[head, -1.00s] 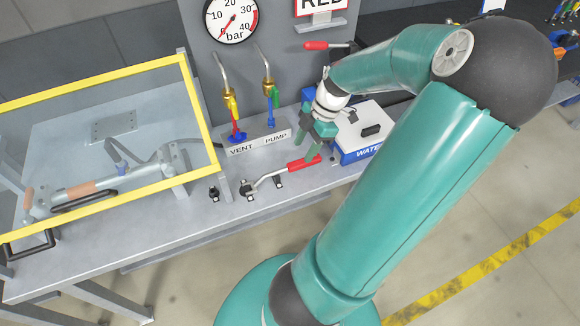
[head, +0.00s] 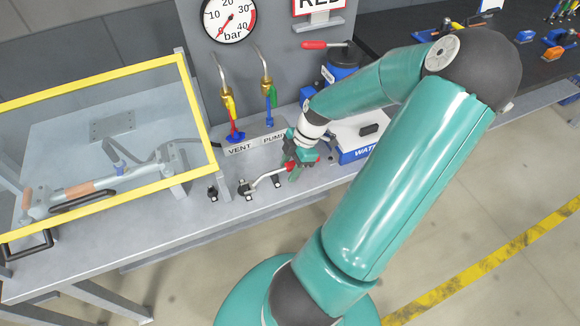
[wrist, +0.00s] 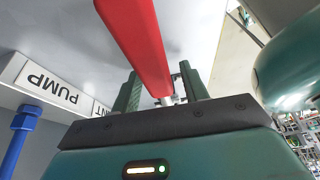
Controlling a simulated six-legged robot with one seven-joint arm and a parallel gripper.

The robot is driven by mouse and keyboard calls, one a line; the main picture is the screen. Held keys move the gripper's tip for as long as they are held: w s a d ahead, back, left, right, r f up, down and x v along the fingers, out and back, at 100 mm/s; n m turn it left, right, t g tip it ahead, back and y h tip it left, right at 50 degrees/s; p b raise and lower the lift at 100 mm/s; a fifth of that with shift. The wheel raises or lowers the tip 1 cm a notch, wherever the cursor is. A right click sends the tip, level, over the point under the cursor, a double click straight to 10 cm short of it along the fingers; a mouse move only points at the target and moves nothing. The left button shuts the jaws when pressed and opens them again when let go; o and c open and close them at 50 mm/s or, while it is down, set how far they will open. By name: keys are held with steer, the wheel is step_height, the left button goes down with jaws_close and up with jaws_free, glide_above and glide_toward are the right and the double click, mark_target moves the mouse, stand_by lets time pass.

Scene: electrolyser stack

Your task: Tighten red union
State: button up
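A wrench with a steel shaft (head: 266,178) and a red handle rests on small black stands at the bench's front. My gripper (head: 293,170) is down at the red handle and hides most of it in the head view. In the wrist view the red handle (wrist: 138,45) runs between the two fingers of my gripper (wrist: 160,90), with gaps visible on both sides. The fingers look open around it. I cannot make out a red union in either view.
A yellow-framed clear guard (head: 200,110) covers a pipe assembly at the left. The vent and pump valves (head: 268,90) rise behind the wrench. A white and blue water box (head: 350,135) stands right of my gripper. A red-handled tool (head: 325,45) is at the back panel.

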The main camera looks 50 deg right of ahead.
jaws_close()
